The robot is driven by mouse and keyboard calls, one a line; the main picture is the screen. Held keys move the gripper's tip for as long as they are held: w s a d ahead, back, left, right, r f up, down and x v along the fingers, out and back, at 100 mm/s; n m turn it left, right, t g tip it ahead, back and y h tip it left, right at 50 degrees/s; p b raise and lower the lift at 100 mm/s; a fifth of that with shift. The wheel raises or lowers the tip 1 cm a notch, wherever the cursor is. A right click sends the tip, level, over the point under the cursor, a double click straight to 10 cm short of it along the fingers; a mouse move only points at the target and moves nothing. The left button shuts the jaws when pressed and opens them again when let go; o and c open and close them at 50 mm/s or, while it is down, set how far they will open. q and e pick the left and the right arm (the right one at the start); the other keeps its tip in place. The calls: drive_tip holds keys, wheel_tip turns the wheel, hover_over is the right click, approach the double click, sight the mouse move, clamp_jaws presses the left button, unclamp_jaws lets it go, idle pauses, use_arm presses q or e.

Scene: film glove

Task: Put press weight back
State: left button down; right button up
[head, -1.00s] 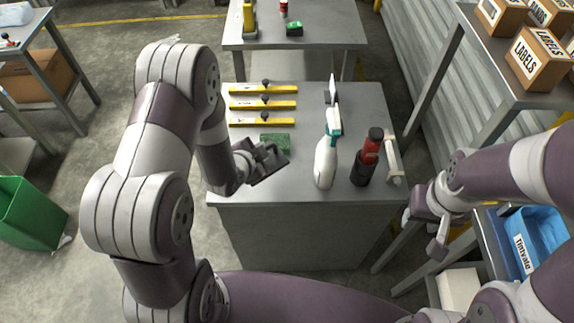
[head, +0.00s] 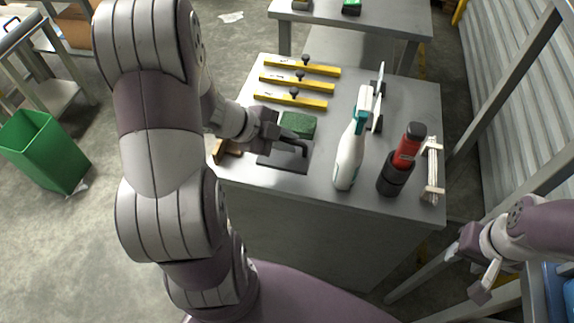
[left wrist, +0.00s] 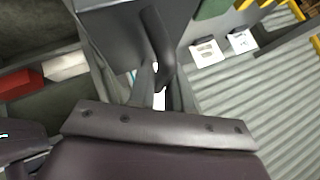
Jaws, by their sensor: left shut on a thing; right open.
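The press weight (head: 285,157) looks like a dark, flat block near the front left of the grey table (head: 320,188). My left gripper (head: 292,146) is shut on it from above. I cannot tell whether the block touches the tabletop. In the left wrist view a dark grey block (left wrist: 122,28) fills the top, beside a dark curved part of the grip. A green pad (head: 298,124) lies just behind the weight. My right gripper (head: 482,272) is open and empty, beyond the table's right edge.
Yellow bars with black knobs (head: 298,83) lie at the back left. A wooden piece (head: 228,150) is at the left edge, partly behind my arm. A white spray bottle (head: 350,155), a red-and-black bottle (head: 403,160) and a white rack (head: 432,170) stand on the right.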

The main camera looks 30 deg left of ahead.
sight(280, 153)
use_arm(q)
wheel_tip(280, 153, down, 2)
drive_tip(key=shift+w+f, duration=0.15)
drive_tip(key=shift+f, duration=0.05)
drive_tip(key=f+b, duration=0.1)
drive_tip(key=f, duration=0.1)
drive_tip(key=shift+s+f+b, duration=0.2)
drive_tip(key=shift+f+b, duration=0.15)
drive_tip(key=shift+f, duration=0.25)
drive_tip(key=shift+w, duration=0.15)
